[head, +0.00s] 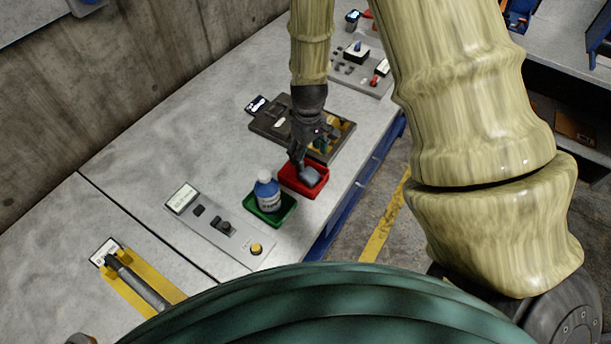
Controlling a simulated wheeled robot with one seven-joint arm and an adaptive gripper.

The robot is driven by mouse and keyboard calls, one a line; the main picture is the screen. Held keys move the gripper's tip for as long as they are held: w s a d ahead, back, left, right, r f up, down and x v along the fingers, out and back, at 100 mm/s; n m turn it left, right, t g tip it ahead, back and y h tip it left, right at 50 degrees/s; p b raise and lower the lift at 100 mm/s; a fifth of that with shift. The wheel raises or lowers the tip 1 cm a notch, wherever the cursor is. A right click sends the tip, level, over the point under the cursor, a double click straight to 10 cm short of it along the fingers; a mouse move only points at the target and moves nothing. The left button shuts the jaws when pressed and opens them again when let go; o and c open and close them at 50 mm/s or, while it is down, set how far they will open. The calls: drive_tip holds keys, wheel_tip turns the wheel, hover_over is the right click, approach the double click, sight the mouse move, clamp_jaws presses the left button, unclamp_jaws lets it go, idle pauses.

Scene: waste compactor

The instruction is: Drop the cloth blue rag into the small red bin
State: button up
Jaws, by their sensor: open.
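The small red bin (318,190) sits on the grey workbench near its right edge. A greyish-blue piece (309,176), which looks like the rag, lies in the red bin. My gripper (298,168) points down at the left rear side of the red bin, with its fingers close to the rag. The fingers are small and dark here; they look apart from each other, and no held thing shows between them. Whether a finger touches the rag or the bin cannot be told.
A green bin (286,213) holding a white and blue bottle (267,192) stands just left of the red bin. A dark open case (343,131) lies behind the gripper. A control panel (216,222) is to the left. The bench edge drops off at right.

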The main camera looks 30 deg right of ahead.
wheel_tip(320, 180, up, 12)
idle(0.6)
drive_tip(key=shift+f, duration=0.1)
idle(0.4)
